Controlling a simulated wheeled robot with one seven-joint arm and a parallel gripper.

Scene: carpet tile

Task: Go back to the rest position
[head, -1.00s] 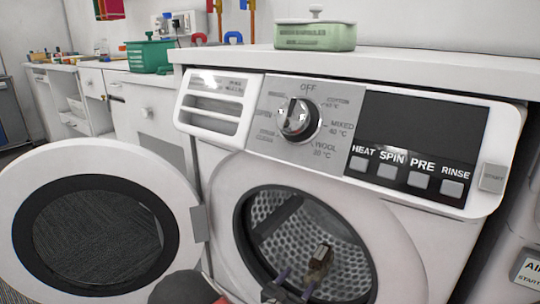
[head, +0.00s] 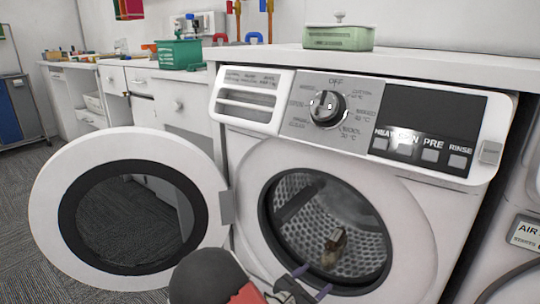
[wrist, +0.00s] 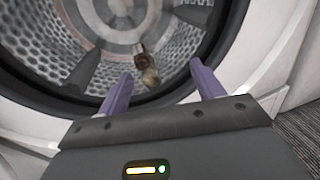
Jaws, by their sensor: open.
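My gripper (head: 311,282) is at the lower front of the washing machine's drum opening in the head view. Its two purple fingers (wrist: 160,88) are apart and hold nothing in the wrist view. The washing machine (head: 407,215) stands with its round door (head: 52,215) swung open to the left. A small brownish item (head: 334,246) lies inside the metal drum, beyond my fingertips and apart from them. It also shows in the wrist view (wrist: 149,76), blurred, so I cannot tell what it is.
The open door stands close on the left of my arm. A green lidded container (head: 338,38) sits on the worktop above the machine. A green basket (head: 179,54) stands on the counter at the left. Another white appliance (head: 515,265) is at the right edge. Carpet lies at the left.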

